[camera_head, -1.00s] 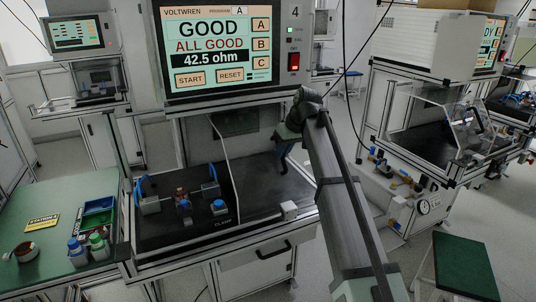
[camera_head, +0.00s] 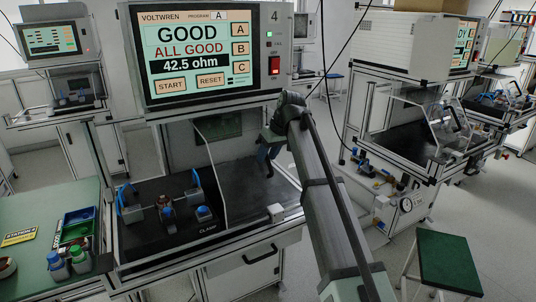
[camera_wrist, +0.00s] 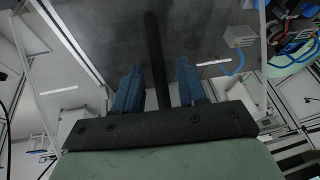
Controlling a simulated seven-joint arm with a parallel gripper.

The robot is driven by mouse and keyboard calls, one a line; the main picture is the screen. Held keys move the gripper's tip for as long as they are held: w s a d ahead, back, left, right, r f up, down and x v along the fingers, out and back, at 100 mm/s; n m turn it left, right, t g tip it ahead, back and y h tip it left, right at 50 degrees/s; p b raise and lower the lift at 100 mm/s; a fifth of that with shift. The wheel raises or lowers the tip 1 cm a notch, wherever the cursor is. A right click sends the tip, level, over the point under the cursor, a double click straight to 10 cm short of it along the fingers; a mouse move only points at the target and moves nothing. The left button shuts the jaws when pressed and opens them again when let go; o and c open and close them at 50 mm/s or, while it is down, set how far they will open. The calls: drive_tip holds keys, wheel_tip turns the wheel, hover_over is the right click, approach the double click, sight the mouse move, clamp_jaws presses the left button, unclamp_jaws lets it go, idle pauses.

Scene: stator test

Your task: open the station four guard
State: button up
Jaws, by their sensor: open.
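Station four (camera_head: 275,16) is the bench under the large test screen. A clear guard panel with a pale edge (camera_head: 212,180) stands over its dark work surface; how far it is open I cannot tell. My gripper (camera_head: 268,160) is over the right part of that bay, pointing down. In the wrist view my gripper (camera_wrist: 160,88) shows two blue fingers, apart. A dark bar (camera_wrist: 153,50), apparently the guard's handle, runs between them. Whether a finger touches it I cannot tell.
The test screen (camera_head: 196,55) reads GOOD, close above my arm. Blue-handled clamps (camera_head: 164,205) stand in the bay's left part. A green side table (camera_head: 30,262) with bottles is at left. A green stool (camera_head: 448,262) and another guarded station (camera_head: 430,125) are at right.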

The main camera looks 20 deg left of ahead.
drive_tip(key=shift+r, duration=0.1)
drive_tip(key=v, duration=1.3)
drive_tip(key=shift+r, duration=0.35)
